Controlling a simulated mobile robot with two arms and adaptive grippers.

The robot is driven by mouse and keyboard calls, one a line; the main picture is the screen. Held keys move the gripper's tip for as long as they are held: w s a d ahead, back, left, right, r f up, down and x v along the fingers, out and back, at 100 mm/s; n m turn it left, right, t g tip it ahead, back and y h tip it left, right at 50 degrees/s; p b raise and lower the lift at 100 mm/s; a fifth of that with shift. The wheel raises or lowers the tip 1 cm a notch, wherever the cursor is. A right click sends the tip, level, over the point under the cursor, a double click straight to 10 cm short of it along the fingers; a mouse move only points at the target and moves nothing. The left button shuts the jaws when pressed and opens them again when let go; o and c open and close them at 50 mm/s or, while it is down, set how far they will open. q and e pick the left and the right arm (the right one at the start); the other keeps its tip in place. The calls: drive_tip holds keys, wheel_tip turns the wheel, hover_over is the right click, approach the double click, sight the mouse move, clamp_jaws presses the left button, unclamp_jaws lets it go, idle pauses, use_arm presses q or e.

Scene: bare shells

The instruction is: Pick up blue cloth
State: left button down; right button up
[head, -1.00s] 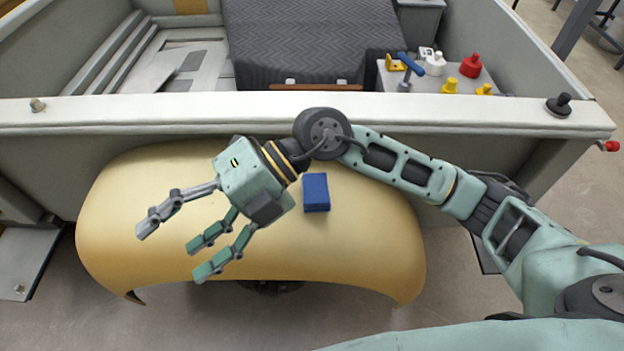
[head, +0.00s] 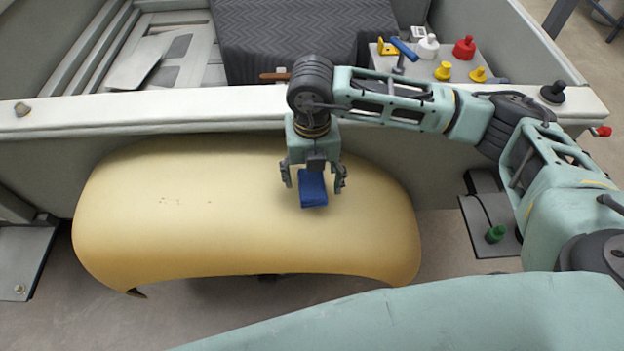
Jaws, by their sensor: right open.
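The blue cloth (head: 313,190) is a small folded block lying on the curved yellow panel (head: 170,215), right of the panel's middle. My right gripper (head: 314,186) is over the cloth, pointing down. Its fingers are open, one on the left and one on the right of the cloth. The upper part of the cloth is hidden by the gripper body. I cannot tell whether the fingers touch it. My left gripper is not in view.
A pale wall with a white top rail (head: 150,104) runs behind the panel. Beyond it, a small table (head: 430,72) holds yellow, red and white items and a blue-handled tool. A green-capped item (head: 495,233) stands at the right. The panel's left side is clear.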

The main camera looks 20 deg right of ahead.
wheel_tip(320, 180, down, 2)
drive_tip(key=shift+p, duration=0.3)
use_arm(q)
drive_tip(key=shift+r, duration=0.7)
use_arm(e)
drive_tip(key=shift+f, duration=0.3)
drive_tip(key=shift+c, duration=0.5)
drive_tip(key=c, duration=1)
drive_tip(key=shift+c, duration=0.2)
